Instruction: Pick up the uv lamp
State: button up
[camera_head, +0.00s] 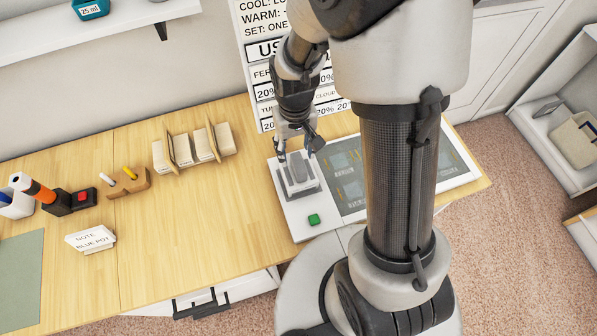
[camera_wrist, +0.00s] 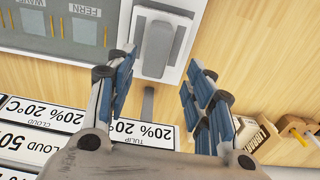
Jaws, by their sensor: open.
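My gripper (camera_head: 297,150) is open and points down over the white panel's left end. In the wrist view its blue-padded fingers (camera_wrist: 162,90) are spread apart with nothing gripped. A grey elongated piece (camera_wrist: 158,48) lies on a white block just ahead of the fingertips; it also shows below my gripper in the head view (camera_head: 299,173). It may be the uv lamp, but no label confirms this. A thin dark grey bar (camera_wrist: 147,103) shows between the fingers. An orange, black and white cylinder (camera_head: 39,190) leans at the far left of the bench; I cannot tell what it is.
The white panel has dark displays (camera_head: 346,178) and a green button (camera_head: 314,219). A wooden rack (camera_head: 182,149) of packets, a small pen holder (camera_head: 128,185) and a note card (camera_head: 90,239) stand on the bench. A printed sign (camera_head: 262,72) is behind my gripper. The bench's middle front is clear.

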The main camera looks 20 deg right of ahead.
aim_at(299, 162)
jog(key=shift+s+d+f+b, duration=0.1)
jog(key=shift+f+b, duration=0.25)
jog(key=shift+f, duration=0.7)
jog(key=shift+s+d+f+b, duration=0.15)
jog(key=shift+f+b, duration=0.25)
jog(key=shift+f, duration=0.6)
jog(key=shift+s+d+f+b, duration=0.1)
jog(key=shift+f+b, duration=0.25)
jog(key=shift+f, duration=0.7)
grip_shut()
